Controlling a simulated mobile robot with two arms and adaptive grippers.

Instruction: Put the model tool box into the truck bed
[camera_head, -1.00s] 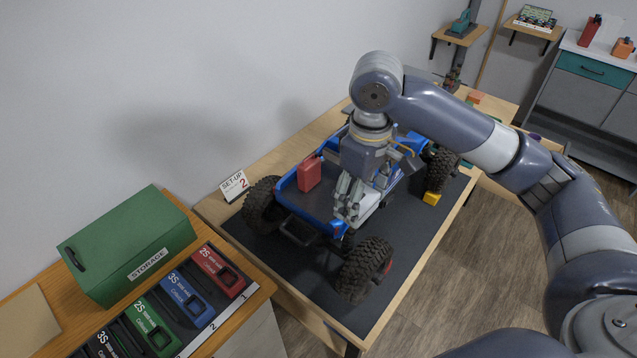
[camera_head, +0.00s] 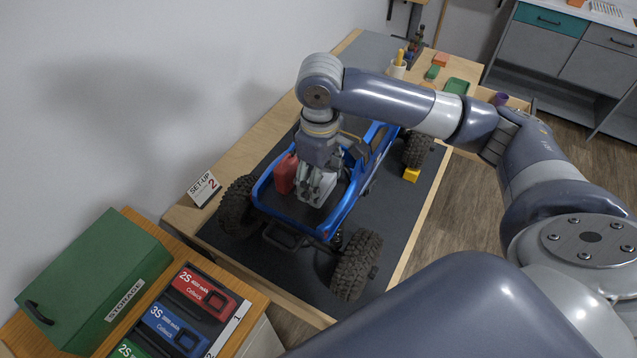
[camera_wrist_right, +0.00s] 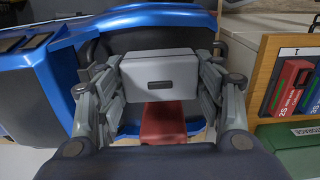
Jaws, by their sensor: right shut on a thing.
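The model tool box is a small light-grey case (camera_wrist_right: 160,72) with a dark latch. In the right wrist view it sits between the two fingers of my right gripper (camera_wrist_right: 160,85), which is shut on it. In the head view the right gripper (camera_head: 316,188) points down into the bed of the blue truck (camera_head: 345,205), and the grey tool box (camera_head: 318,190) shows behind and beside the fingers. Whether its underside touches the bed floor I cannot tell. A red jerrycan (camera_head: 285,174) stands in the bed to its left and also shows in the right wrist view (camera_wrist_right: 163,122). My left gripper is not in view.
The truck stands on a dark mat (camera_head: 275,245) on a wooden table, with a yellow block (camera_head: 411,175) by a wheel. A SET-UP 2 card (camera_head: 204,188), a green storage box (camera_head: 92,283) and battery packs (camera_head: 203,292) are nearby. Several small items lie at the table's far end.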

